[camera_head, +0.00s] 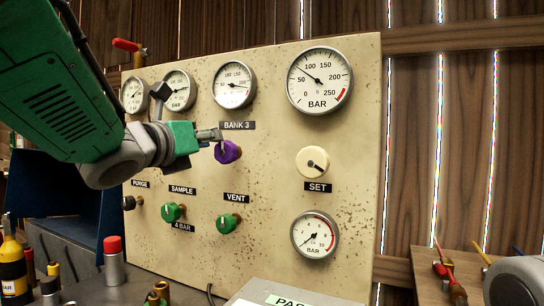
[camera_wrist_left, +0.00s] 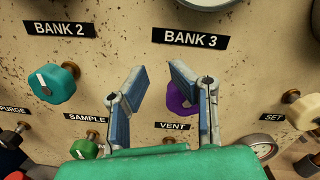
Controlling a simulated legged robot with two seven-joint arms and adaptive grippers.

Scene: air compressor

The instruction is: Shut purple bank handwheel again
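The purple handwheel (camera_head: 228,152) sits on the beige panel under the BANK 3 label (camera_head: 237,125). In the wrist view the purple handwheel (camera_wrist_left: 181,100) is partly hidden behind the right-hand finger. My left gripper (camera_head: 219,138) is at the upper left of the handwheel in the head view. In the wrist view the left gripper (camera_wrist_left: 156,78) has its two fingers apart with only panel between the tips. The handwheel is not between the fingers, and I cannot tell whether the right-hand finger touches it. My right gripper is not in view.
A teal handwheel (camera_wrist_left: 54,83) sits under BANK 2. Green SAMPLE (camera_head: 173,212) and VENT (camera_head: 228,223) knobs are below, and the cream SET knob (camera_head: 312,162) is to the right. Gauges line the panel top. Bottles and tools stand on the bench at lower left.

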